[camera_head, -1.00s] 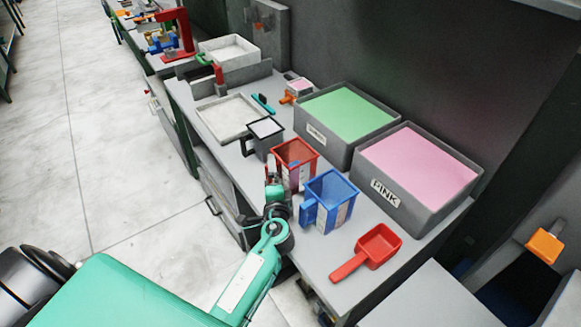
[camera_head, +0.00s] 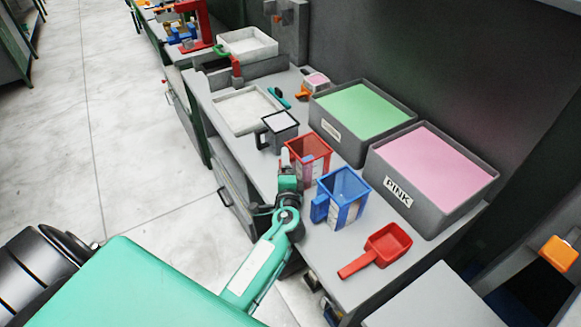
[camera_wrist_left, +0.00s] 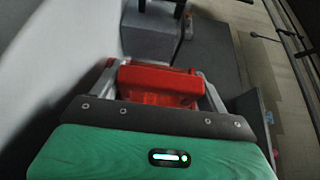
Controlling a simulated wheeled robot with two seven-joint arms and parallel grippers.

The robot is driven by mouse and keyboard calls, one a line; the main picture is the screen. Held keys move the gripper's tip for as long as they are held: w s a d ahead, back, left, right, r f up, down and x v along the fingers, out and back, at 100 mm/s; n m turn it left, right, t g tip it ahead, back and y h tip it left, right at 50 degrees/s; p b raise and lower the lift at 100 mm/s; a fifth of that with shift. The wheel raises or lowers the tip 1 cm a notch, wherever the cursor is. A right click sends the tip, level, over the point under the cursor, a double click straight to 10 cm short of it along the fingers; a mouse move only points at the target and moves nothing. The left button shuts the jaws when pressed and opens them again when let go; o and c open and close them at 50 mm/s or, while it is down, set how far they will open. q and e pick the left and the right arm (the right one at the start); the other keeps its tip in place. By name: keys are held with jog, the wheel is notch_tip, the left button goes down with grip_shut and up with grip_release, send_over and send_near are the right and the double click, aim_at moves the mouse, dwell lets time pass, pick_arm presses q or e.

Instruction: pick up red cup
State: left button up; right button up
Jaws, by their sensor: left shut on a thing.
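The red cup (camera_head: 311,152), a square translucent measuring cup, stands upright on the grey bench between the black cup and the blue cup. My left gripper (camera_head: 288,165) reaches it from the aisle side, at the cup's handle. In the left wrist view the red handle (camera_wrist_left: 160,80) sits between the two fingers of my left gripper (camera_wrist_left: 160,82), which is shut on it. Most of the handle is hidden by the gripper in the head view. My right gripper does not show.
The blue cup (camera_head: 343,198) stands close in front of the red cup, and a red scoop (camera_head: 384,245) lies nearer. The black cup (camera_head: 278,131) is behind. Bins of green (camera_head: 362,112) and pink (camera_head: 433,174) material line the wall side. A white tray (camera_head: 245,108) lies farther back.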

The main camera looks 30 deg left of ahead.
pick_arm(q)
notch_tip(320, 180, up, 20)
jog(key=shift+p, duration=0.45)
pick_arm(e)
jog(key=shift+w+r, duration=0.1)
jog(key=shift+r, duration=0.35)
pick_arm(q)
jog(key=shift+f, duration=0.2)
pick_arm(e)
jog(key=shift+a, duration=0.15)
